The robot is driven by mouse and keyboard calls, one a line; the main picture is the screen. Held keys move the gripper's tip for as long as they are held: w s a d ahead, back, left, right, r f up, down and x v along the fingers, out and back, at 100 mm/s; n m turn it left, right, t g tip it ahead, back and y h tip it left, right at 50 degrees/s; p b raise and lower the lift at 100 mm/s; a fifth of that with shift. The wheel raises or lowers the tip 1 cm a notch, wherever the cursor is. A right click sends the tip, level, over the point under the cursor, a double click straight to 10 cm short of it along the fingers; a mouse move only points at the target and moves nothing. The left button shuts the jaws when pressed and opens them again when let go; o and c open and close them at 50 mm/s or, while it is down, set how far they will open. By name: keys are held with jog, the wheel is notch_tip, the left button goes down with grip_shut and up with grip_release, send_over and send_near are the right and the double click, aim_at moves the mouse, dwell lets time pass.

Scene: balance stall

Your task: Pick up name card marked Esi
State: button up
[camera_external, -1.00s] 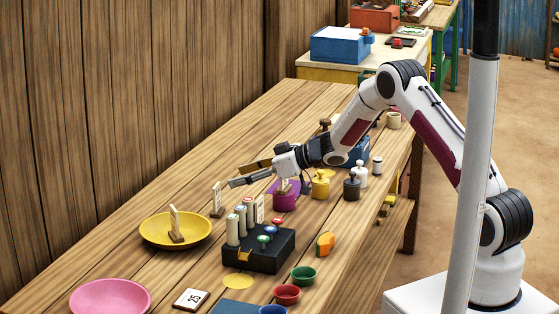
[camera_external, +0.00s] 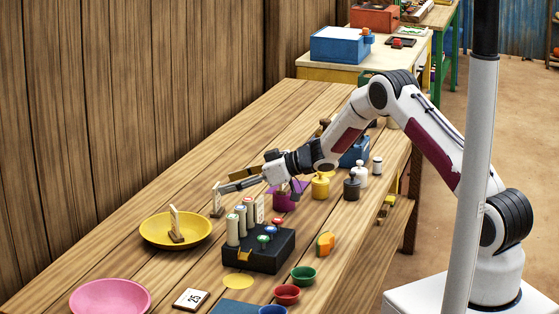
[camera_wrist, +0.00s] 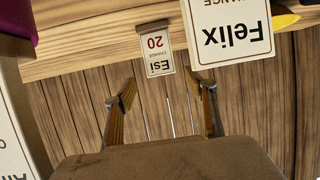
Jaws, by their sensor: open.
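The name card marked Esi (camera_wrist: 158,58), pale with a red 20, stands on the table and appears upside down in the wrist view. It lies ahead of my open gripper (camera_wrist: 163,92), roughly in line with the gap between the fingertips. The fingers look empty. In the external view, a small standing card (camera_external: 216,206), likely the Esi one, is at the tips of my gripper (camera_external: 226,182). I cannot tell whether the tips touch it; its lettering is unreadable there.
A larger Felix card (camera_wrist: 230,32) stands close on the right in the wrist view; another card (camera_wrist: 12,150) is cut off at the left.

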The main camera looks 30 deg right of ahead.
aim_at(216, 187)
jog(key=shift+a, duration=0.1)
dwell(0.3)
jog(key=shift+x, duration=2.55)
jog(key=c, duration=1.3)
